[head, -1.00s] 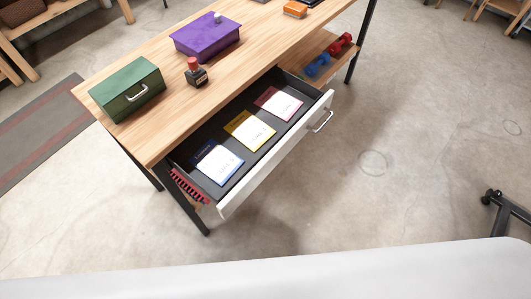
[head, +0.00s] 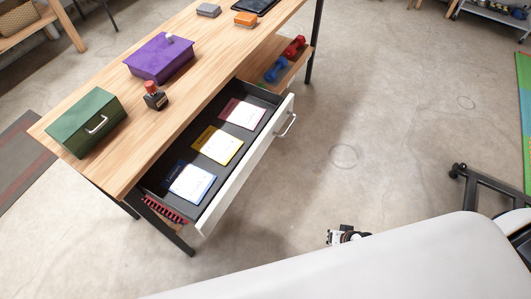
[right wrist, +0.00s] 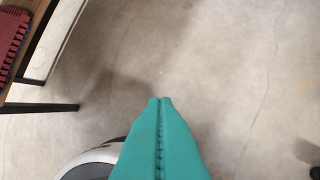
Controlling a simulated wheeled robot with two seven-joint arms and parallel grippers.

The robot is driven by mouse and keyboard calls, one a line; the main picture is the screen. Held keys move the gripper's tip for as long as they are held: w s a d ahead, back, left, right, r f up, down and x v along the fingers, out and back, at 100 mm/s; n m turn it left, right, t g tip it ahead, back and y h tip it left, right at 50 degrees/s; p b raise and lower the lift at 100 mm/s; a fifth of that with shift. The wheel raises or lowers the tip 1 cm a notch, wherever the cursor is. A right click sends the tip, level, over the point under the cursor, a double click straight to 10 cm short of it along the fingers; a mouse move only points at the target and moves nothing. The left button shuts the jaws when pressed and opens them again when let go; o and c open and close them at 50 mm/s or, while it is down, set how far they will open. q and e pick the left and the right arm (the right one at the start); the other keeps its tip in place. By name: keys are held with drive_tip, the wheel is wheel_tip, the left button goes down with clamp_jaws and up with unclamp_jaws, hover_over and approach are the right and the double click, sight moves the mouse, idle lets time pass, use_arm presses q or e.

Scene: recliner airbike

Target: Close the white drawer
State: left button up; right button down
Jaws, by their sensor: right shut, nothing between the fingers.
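The white drawer (head: 238,176) is pulled well out of the wooden table, with a metal handle (head: 288,126) on its front. Three cards or booklets lie in its dark tray: blue (head: 190,184), yellow (head: 217,146) and pink (head: 242,113). In the right wrist view, the drawer's pale front (right wrist: 51,45) shows at the upper left. My right gripper (right wrist: 161,99) has teal fingers pressed together, empty, over bare floor and apart from the drawer. My left gripper is not in view.
On the tabletop (head: 190,65) stand a green box (head: 88,122), a purple box (head: 160,60), a stamp-like bottle (head: 155,96) and an orange block (head: 246,19). Dumbbells (head: 277,70) lie on the side shelf. A red rack (head: 163,209) is beside the drawer.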

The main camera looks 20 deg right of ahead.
drive_tip(key=w+a+r+m+t+y, duration=0.1)
drive_tip(key=w+r+m+t+y, duration=0.2)
drive_tip(key=w+r, duration=1)
drive_tip(key=w+a+r+m+y+p, duration=0.1)
drive_tip(key=a+r+y, duration=0.15)
drive_tip(key=r, duration=0.65)
drive_tip(key=w+a+r+m+y, duration=0.15)
drive_tip(key=a+r, duration=0.25)
drive_tip(key=r, duration=0.5)
drive_tip(key=shift+n, duration=0.45)
drive_tip(key=x, duration=0.4)
drive_tip(key=a+r+p+x, duration=0.1)
drive_tip(key=x, duration=0.6)
drive_tip(key=shift+w+a+p, duration=0.25)
drive_tip(key=shift+a+p, duration=0.05)
drive_tip(key=shift+a, duration=0.1)
drive_tip(key=shift+w+a, duration=0.5)
drive_tip(key=shift+a, duration=0.1)
drive_tip(key=b, duration=0.3)
approach(214, 131)
drive_tip(key=w+a+b, duration=0.1)
drive_tip(key=w+a, duration=0.1)
drive_tip(key=w+a+f+b, duration=0.1)
drive_tip(key=w+a+b, duration=0.1)
drive_tip(key=w+a+f+b, duration=0.1)
drive_tip(key=w+a, duration=0.1)
drive_tip(key=shift+f, duration=0.1)
drive_tip(key=shift+s, duration=0.1)
